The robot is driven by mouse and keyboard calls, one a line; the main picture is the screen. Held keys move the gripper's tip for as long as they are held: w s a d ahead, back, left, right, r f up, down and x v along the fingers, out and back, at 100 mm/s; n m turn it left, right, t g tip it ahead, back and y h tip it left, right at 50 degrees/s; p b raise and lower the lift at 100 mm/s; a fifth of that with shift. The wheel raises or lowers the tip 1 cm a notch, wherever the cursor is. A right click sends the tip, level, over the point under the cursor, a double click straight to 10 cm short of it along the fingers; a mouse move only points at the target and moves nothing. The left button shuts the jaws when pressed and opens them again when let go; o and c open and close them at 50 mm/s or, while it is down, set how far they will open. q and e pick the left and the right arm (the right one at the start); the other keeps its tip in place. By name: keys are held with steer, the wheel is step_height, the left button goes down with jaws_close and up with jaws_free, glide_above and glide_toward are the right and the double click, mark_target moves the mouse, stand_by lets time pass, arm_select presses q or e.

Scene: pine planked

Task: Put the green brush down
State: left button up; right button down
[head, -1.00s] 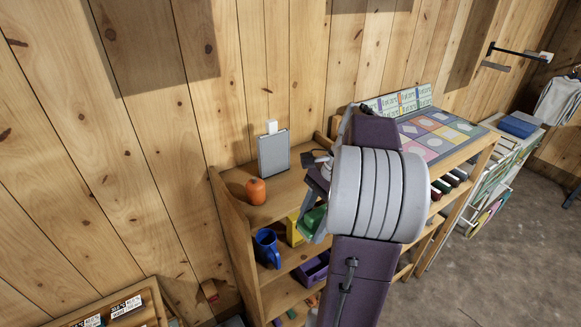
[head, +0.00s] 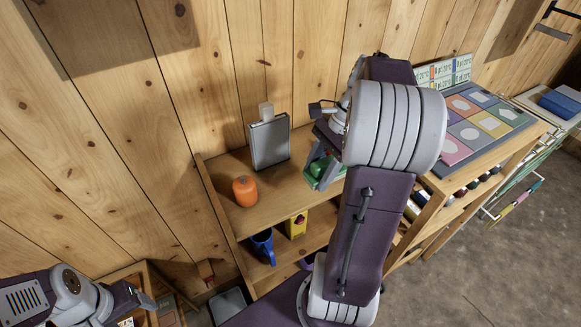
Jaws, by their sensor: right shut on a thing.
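The green brush (head: 324,172) is in my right gripper (head: 322,166), over the right part of the wooden shelf's top board (head: 272,205). The gripper is shut on it, and my own arm hides part of both. I cannot tell whether the brush touches the board. My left gripper (head: 145,301) is at the lower left, away from the shelf; its jaws are too small and angled to tell open from shut.
On the top board stand an orange object (head: 245,191) and a grey panel (head: 270,143) near the wall. A blue mug (head: 262,246) and a yellow box (head: 297,224) are on the shelf below. The board between the orange object and my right gripper is clear.

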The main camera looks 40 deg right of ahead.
steer(key=w+a+f+p, duration=0.1)
steer(key=w+f, duration=0.1)
steer(key=w, duration=0.2)
steer(key=p, duration=0.2)
glide_above(288, 184)
steer(key=d, duration=0.2)
step_height(288, 184, down, 4)
steer(key=shift+a+r, duration=0.1)
steer(key=shift+r, duration=0.05)
steer(key=shift+w+a+f, duration=0.1)
steer(key=shift+w+f, duration=0.1)
steer(key=shift+s+a, duration=0.15)
steer(key=shift+a, duration=0.05)
steer(key=f, duration=0.1)
steer(key=f+p, duration=0.1)
steer(key=f, duration=0.1)
steer(key=shift+s+a+p, duration=0.3)
steer(key=shift+s, duration=0.1)
steer(key=shift+w+d+f, duration=0.15)
steer(key=shift+w+f, duration=0.05)
steer(key=shift+f, duration=0.1)
steer(key=shift+w+d+f, duration=0.15)
steer(key=shift+w+d, duration=0.05)
steer(key=shift+d, duration=0.05)
arm_select(q)
steer(key=r, duration=0.5)
steer(key=shift+w+d, duration=0.35)
steer(key=shift+w, duration=0.05)
arm_select(e)
steer(key=shift+f, duration=0.1)
